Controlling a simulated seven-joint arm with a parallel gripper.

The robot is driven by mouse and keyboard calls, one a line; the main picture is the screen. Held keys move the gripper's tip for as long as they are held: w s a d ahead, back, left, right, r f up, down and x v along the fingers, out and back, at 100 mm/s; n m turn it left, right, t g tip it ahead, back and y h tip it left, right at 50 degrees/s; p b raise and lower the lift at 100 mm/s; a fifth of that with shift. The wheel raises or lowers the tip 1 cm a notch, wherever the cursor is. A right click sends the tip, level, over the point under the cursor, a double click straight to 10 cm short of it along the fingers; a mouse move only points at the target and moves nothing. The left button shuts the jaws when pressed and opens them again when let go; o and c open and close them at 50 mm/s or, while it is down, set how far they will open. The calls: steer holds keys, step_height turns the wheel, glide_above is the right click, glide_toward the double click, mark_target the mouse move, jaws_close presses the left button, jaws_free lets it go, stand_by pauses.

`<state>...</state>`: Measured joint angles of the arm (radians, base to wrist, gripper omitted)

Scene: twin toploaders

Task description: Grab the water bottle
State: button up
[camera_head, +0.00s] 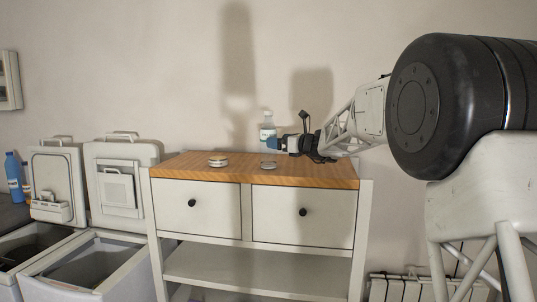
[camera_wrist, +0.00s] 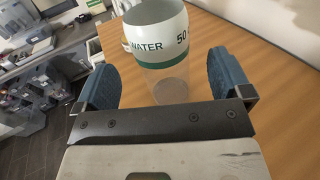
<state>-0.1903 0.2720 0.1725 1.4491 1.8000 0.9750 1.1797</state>
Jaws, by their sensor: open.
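The water bottle (camera_head: 267,127) is clear with a white and green label and stands upright on the wooden top of a white cabinet. In the wrist view the bottle (camera_wrist: 158,52) shows the word "WATER", and its lower part stands between the two blue fingers. Its top is cut off by the frame edge there. My gripper (camera_wrist: 165,80) is open, with a finger on each side of the bottle and gaps visible on both sides. In the head view my gripper (camera_head: 277,144) reaches in from the right at the bottle and hides part of its middle.
A small round tin (camera_head: 218,161) lies on the wooden top (camera_head: 190,167) left of the bottle. Two toploader machines (camera_head: 122,185) with raised lids stand left of the cabinet. A blue bottle (camera_head: 13,175) stands at the far left. The wooden top right of the bottle is clear.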

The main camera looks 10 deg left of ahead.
mark_target(275, 130)
steer(key=x, duration=0.5)
steer(key=shift+w+a, duration=0.1)
stand_by(0.3)
steer(key=shift+c, duration=0.4)
steer(key=c, duration=1)
steer(key=shift+r, duration=1.8)
steer(key=s+d, duration=0.2)
steer(key=s, duration=0.3)
steer(key=s+d+r, duration=0.1)
steer(key=s, duration=0.4)
steer(key=s+d, duration=0.2)
steer(key=s, duration=0.3)
steer(key=shift+d+r, duration=0.2)
steer(key=shift+d, duration=0.15)
